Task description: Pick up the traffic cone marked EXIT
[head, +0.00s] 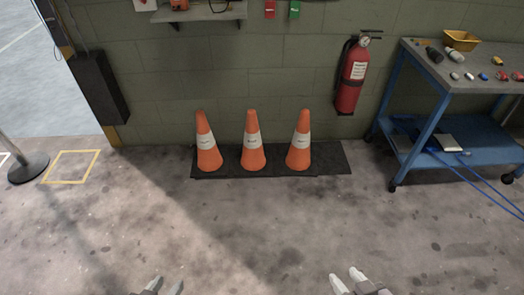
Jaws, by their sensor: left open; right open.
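Three orange traffic cones with white bands stand upright in a row on a dark mat (330,160) against the wall. They are the left cone (203,123), the middle cone (252,125) and the right cone (303,122). Each band carries small dark lettering, too small to read, so I cannot tell which is marked EXIT. My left gripper (165,284) is open and empty at the bottom edge, well in front of the cones. My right gripper (346,277) is open and empty at the bottom edge, to the right, also apart from the cones.
A blue cart (470,148) with small parts on its grey top stands at the right, a blue cable trailing from it. A red fire extinguisher (350,85) hangs on the wall. A post base (28,170) stands far left. The floor before the cones is clear.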

